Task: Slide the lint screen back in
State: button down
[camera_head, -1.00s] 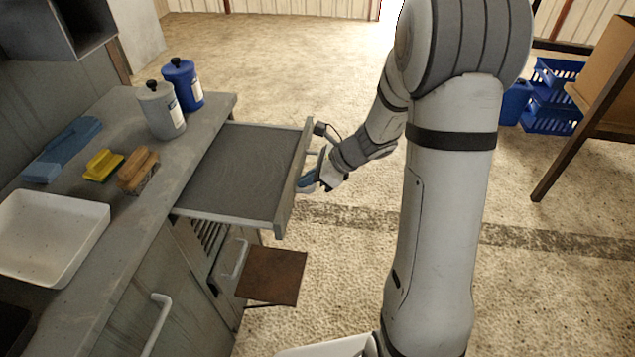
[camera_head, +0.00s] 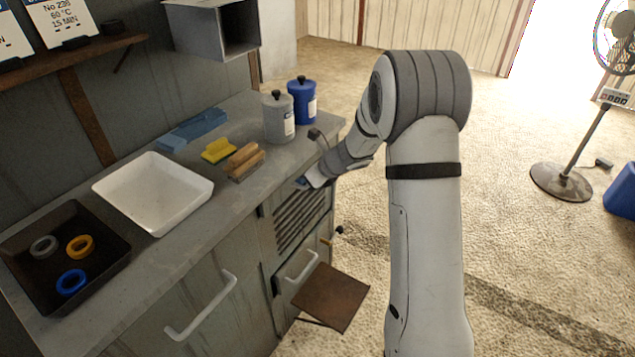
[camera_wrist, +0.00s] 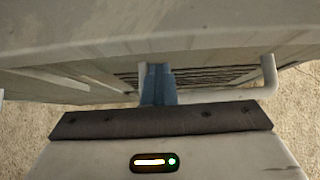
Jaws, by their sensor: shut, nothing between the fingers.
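The lint screen's flat dark mesh no longer shows outside the cabinet in the head view. My gripper (camera_head: 306,183) is at the cabinet front, just under the counter edge. My arm and the counter edge hide the slot, so whether the screen is flush cannot be seen.
Below are a louvred panel (camera_head: 300,218), a handle (camera_head: 298,268) and a brown flap (camera_head: 331,296) sticking out. On the counter (camera_head: 215,215) stand a white tray (camera_head: 154,160), brushes (camera_head: 243,160) and two canisters (camera_head: 278,118).

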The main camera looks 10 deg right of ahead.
jog(key=shift+w+a+r, duration=0.2)
jog(key=shift+r, duration=0.1)
jog(key=p+v, duration=0.5)
jog(key=v, duration=0.5)
jog(key=s+a+r+n+g+h, duration=0.1)
jog(key=s+r+n, duration=0.3)
jog(key=s+n, duration=0.3)
jog(key=s+a+r+n+g, duration=0.1)
jog(key=s+r+n+g, duration=0.1)
jog(key=s+r+n, duration=0.45)
jog(key=s+d+n+h, duration=0.3)
jog(key=s+n, duration=0.3)
jog(key=s, duration=0.3)
jog(key=s+d+n+h, duration=0.2)
jog(key=s+n, duration=0.4)
jog(key=s, duration=0.4)
jog(key=shift+s+d+h, duration=0.15)
jog(key=shift+d+h, duration=0.25)
jog(key=shift+r+n, duration=0.2)
jog(key=shift+n, duration=0.05)
